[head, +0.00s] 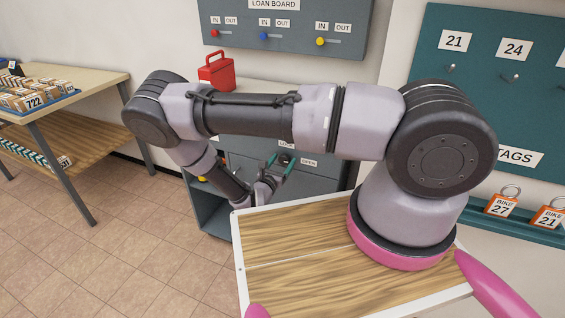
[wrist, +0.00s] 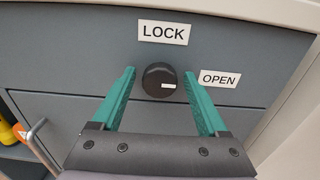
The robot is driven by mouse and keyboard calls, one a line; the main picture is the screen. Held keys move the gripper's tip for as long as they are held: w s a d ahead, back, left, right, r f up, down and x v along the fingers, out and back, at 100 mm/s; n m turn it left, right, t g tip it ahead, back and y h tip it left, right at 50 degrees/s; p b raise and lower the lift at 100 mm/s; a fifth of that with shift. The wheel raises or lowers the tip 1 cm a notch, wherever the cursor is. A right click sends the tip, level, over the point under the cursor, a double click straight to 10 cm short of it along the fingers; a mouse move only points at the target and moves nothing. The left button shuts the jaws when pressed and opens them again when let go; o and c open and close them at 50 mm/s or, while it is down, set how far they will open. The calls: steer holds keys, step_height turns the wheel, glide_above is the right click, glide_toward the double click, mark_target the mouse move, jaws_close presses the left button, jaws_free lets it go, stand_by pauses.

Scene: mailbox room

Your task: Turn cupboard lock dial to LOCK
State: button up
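The cupboard lock dial is a round black knob (wrist: 159,80) with a white mark on its right side, pointing toward the OPEN label (wrist: 219,78). The LOCK label (wrist: 164,32) is above the dial. In the wrist view my gripper (wrist: 159,78) is open, with one green finger on each side of the dial and a visible gap to each. I cannot tell how far the fingertips are from the panel. In the head view my gripper (head: 276,168) is in front of the grey cupboard (head: 318,174), and the dial (head: 286,159) is partly hidden by it.
A red box (head: 216,71) stands on the cupboard top. A metal handle (wrist: 40,143) sticks out at the lower left in the wrist view. A table with boxes (head: 60,75) is at the left, a teal tag board (head: 500,80) at the right. The tiled floor at left is clear.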

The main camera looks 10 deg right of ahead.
jaws_close()
steer(key=shift+n, duration=0.3)
steer(key=n, duration=0.4)
steer(key=shift+a, duration=0.15)
steer(key=n, duration=0.4)
steer(key=shift+f+n, duration=0.1)
steer(key=shift+n, duration=0.3)
steer(key=n, duration=0.4)
steer(key=shift+f, duration=0.1)
steer(key=shift+a+n, duration=0.1)
steer(key=shift+n, duration=2.1)
